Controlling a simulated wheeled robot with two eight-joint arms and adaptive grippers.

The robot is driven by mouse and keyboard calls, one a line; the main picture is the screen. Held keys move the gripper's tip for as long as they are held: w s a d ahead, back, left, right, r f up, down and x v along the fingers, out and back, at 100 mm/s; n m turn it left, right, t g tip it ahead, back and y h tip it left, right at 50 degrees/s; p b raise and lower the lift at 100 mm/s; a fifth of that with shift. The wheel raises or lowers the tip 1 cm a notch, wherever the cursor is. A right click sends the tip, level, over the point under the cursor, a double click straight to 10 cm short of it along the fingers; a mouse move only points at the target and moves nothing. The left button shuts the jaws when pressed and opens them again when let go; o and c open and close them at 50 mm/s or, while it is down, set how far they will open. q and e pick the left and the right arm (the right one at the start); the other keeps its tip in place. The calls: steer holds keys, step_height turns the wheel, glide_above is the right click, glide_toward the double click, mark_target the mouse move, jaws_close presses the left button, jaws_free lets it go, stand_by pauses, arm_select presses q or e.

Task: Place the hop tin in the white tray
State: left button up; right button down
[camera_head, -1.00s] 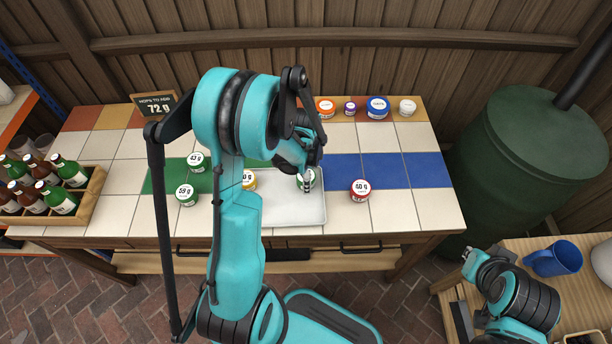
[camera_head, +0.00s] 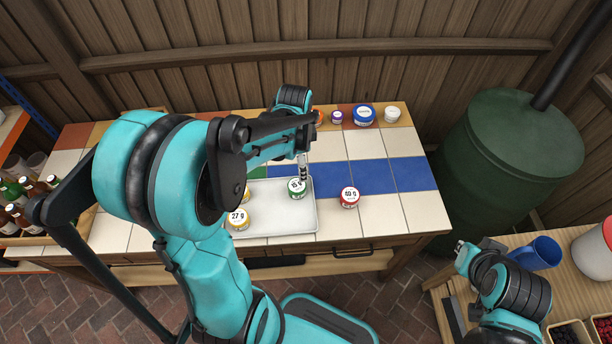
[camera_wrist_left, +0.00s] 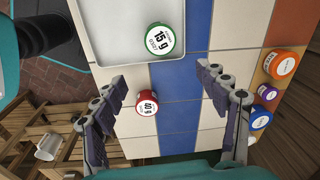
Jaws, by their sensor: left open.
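The white tray (camera_head: 280,228) lies on the tiled counter. A green-lidded tin (camera_head: 297,187) stands upright in its far right part. In the left wrist view this tin (camera_wrist_left: 160,40) reads 15 g, inside the tray rim (camera_wrist_left: 140,62). My left gripper (camera_head: 303,168) is just above and behind the tin; in the wrist view its fingers (camera_wrist_left: 162,100) are apart with no tin between them. A yellow-lidded tin (camera_head: 238,219) marked 27 g is at the tray's left side, and another yellow lid (camera_head: 246,194) is partly hidden by my arm. My right gripper (camera_head: 464,250) is at lower right, its fingers unclear.
A red-lidded tin (camera_head: 349,197) stands right of the tray. Orange, purple, blue (camera_head: 363,115) and white-lidded (camera_head: 391,114) tins line the back edge. My left arm covers the counter's left part. A bottle crate (camera_head: 30,232) is far left; a blue mug (camera_head: 535,254) is lower right.

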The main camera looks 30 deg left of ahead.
arm_select(q)
steer(key=s+d+r+n+t, duration=0.6)
steer(key=s+d+r+n, duration=0.3)
steer(key=s+n, duration=0.1)
steer(key=shift+s+r, duration=0.2)
steer(key=shift+r, duration=0.1)
steer(key=shift+d, duration=0.1)
steer(key=shift+f+b, duration=0.5)
